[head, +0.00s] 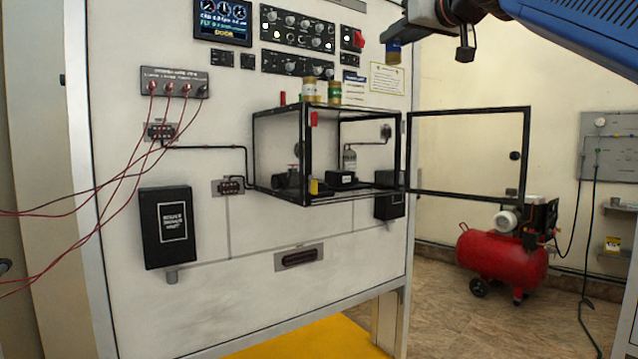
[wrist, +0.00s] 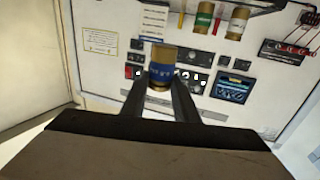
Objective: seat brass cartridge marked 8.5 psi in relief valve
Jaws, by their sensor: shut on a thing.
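My gripper (head: 402,28) is at the top right of the head view, high and in front of the panel. It is shut on a brass cartridge with a blue band (head: 393,51). In the wrist view the cartridge (wrist: 161,70) stands between the two fingers (wrist: 160,90); its band has white lettering too blurred to read surely. Two other brass cartridges, one green-banded (head: 309,92) and one white-banded (head: 335,92), stand on top of the black-framed clear box. They also show in the wrist view, green (wrist: 203,17) and white (wrist: 237,21). I cannot tell which fitting is the relief valve.
The clear box (head: 280,113) juts from the panel; its door (head: 468,110) stands open to the right. Inside are a dark fitting (head: 288,178) and a small bottle (head: 350,160). Red cables (head: 110,195) hang at left. A red compressor (head: 500,255) stands on the floor at right.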

